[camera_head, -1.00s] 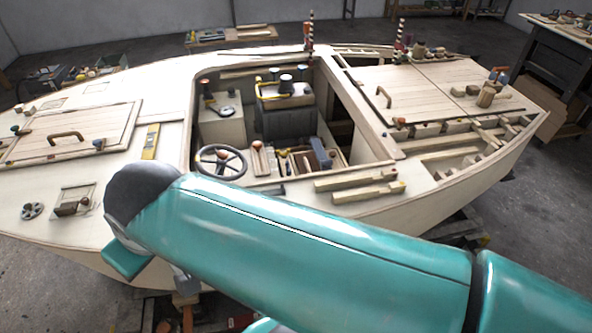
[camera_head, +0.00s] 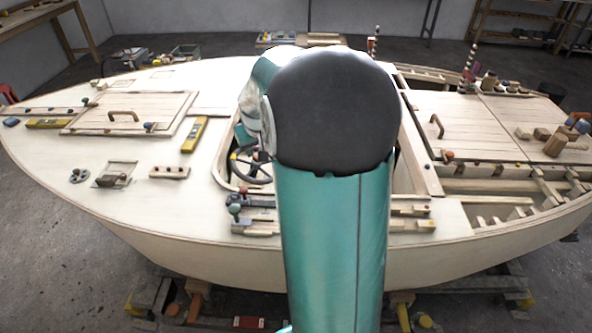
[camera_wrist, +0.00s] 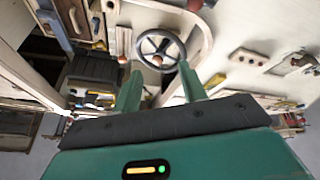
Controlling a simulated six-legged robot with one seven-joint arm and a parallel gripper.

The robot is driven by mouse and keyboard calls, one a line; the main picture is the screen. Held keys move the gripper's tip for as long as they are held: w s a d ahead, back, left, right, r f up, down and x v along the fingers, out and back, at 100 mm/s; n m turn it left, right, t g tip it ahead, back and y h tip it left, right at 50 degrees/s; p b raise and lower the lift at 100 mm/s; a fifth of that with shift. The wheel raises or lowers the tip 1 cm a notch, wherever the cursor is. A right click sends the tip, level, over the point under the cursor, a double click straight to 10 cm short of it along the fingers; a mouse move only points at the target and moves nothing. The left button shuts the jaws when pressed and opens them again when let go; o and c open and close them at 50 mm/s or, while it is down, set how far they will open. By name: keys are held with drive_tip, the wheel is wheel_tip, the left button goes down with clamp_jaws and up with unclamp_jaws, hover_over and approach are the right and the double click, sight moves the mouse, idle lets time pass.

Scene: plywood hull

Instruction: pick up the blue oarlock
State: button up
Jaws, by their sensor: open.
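I cannot make out for sure which thing is the blue oarlock. A small blue piece (camera_head: 234,209) sits on the side deck left of my arm in the head view, among red and dark bits by a wooden block. Another small blue piece (camera_head: 11,122) lies at the far left of the deck. A blue piece (camera_head: 582,126) also shows on the far right deck. In the wrist view my gripper (camera_wrist: 161,82) is open and empty, its two teal fingers apart over the cockpit near the steering wheel (camera_wrist: 160,48). My arm hides the gripper in the head view.
The plywood hull stands on supports. The left deck holds a yellow level (camera_head: 194,134), a hatch handle (camera_head: 124,116) and a wooden strip (camera_head: 170,172). Wooden blocks (camera_head: 548,140) stand on the right deck. The cockpit is mostly hidden behind my arm.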

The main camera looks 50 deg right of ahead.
drive_tip(key=s+d+f+m, duration=0.2)
drive_tip(key=d+f, duration=0.9)
drive_tip(key=d, duration=0.1)
drive_tip(key=s+d+f+m, duration=0.1)
drive_tip(key=s+d+f, duration=0.1)
drive_tip(key=d+f, duration=1)
drive_tip(key=shift+g, duration=0.3)
drive_tip(key=x, duration=0.8)
drive_tip(key=s+d+x, duration=0.1)
drive_tip(key=x, duration=0.3)
drive_tip(key=shift+d, duration=0.1)
drive_tip(key=shift+w+d+f, duration=0.15)
drive_tip(key=shift+d+f, duration=0.05)
drive_tip(key=shift+f, duration=0.35)
clamp_jaws()
